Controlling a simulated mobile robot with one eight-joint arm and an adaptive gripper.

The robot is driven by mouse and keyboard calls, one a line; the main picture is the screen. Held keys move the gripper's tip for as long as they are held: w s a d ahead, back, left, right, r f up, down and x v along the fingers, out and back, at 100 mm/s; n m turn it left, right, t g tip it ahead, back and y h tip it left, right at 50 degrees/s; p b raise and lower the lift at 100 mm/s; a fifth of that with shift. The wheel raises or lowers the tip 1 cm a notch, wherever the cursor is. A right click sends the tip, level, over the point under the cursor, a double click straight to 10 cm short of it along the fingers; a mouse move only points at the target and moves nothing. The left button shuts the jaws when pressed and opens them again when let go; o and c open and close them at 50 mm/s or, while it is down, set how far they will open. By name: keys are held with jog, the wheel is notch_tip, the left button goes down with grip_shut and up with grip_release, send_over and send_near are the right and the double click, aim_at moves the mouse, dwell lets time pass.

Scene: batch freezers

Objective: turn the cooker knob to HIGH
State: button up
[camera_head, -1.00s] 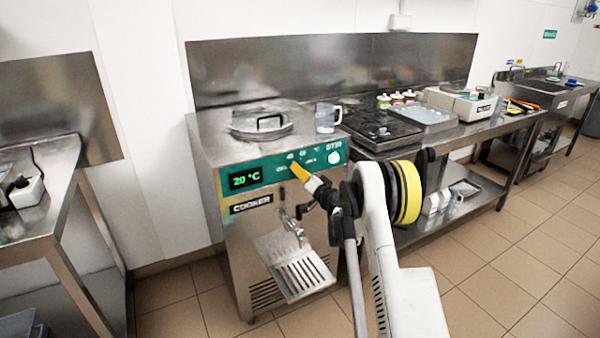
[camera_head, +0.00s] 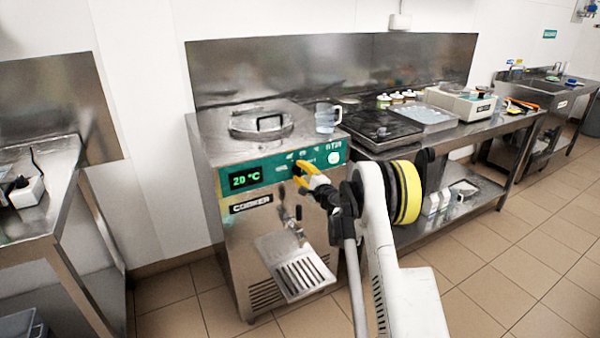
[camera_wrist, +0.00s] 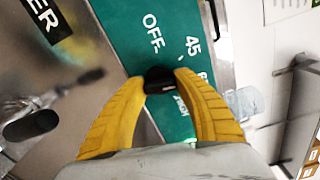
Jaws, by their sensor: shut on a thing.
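The cooker (camera_head: 285,245) is a steel cabinet with a green panel. Its display (camera_head: 244,178) reads 20 °C. The black cooker knob (camera_wrist: 159,79) sits on the green panel (camera_wrist: 150,40) between my yellow fingertips in the wrist view. My gripper (camera_wrist: 160,84) is shut on the knob, a finger on each side. In the head view my gripper (camera_head: 300,172) reaches the panel from the lower right and mostly hides the knob.
A white STIR knob (camera_head: 334,158) is to the right on the panel. A tap (camera_head: 291,214) and a drip tray (camera_head: 297,277) are below. A lid (camera_head: 262,123) and a clear jug (camera_head: 327,117) stand on top. A long steel counter runs off to the right.

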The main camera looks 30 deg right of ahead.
jog(key=m, duration=1.2)
jog(key=shift+m, duration=0.4)
dwell(0.3)
jog(key=o, duration=1.2)
jog(key=shift+c, duration=0.2)
jog(key=s, duration=1.2)
jog(key=shift+d, duration=0.15)
